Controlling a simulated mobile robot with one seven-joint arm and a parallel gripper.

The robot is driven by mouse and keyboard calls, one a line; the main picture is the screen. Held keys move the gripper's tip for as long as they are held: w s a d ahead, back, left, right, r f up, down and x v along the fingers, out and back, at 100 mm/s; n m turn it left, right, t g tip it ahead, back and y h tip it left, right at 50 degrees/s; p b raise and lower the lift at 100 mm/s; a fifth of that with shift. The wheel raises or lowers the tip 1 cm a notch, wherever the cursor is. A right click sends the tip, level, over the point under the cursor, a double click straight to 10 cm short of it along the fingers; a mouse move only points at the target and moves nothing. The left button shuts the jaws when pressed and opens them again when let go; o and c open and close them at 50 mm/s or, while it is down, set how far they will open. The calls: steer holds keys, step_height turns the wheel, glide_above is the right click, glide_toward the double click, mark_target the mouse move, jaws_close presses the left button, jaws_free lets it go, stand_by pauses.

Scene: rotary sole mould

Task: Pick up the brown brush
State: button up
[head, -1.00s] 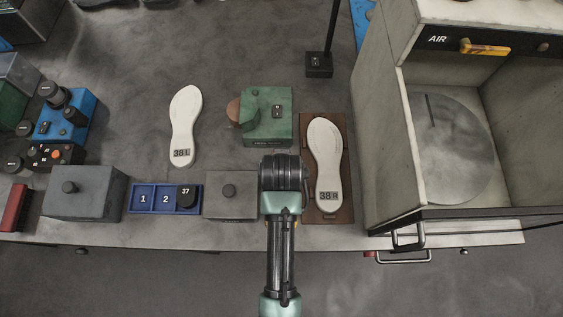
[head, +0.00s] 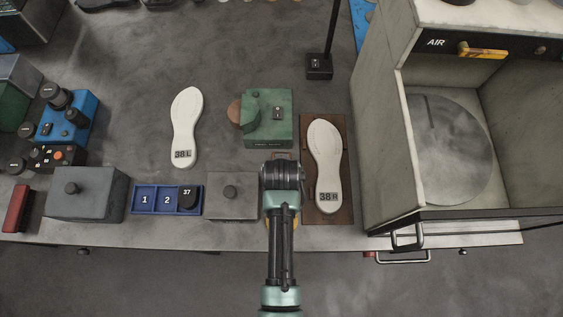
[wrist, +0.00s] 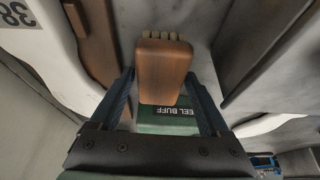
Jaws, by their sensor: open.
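The brown brush (wrist: 163,65) shows in the wrist view as a wooden block with a row of pale bristles at its upper end. My gripper (wrist: 160,76) is open, with one dark blue finger on each side of the brush. A gap shows on both sides, so the fingers do not appear to press on it. In the head view my gripper (head: 282,172) is seen from above, and my arm hides most of the brush. The green heel buff unit (wrist: 168,119) shows beyond the brush in the wrist view and just above my gripper in the head view (head: 267,118).
The white sole 38 R (head: 327,160) lies on a brown board (head: 343,212) close to the right. A grey block (head: 231,196) stands close to the left, beside a blue numbered tray (head: 142,211). The air booth (head: 380,140) stands further right. The sole 38 L (head: 185,125) lies left.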

steer(key=shift+f, duration=0.2)
stand_by(0.3)
steer(key=c, duration=1.2)
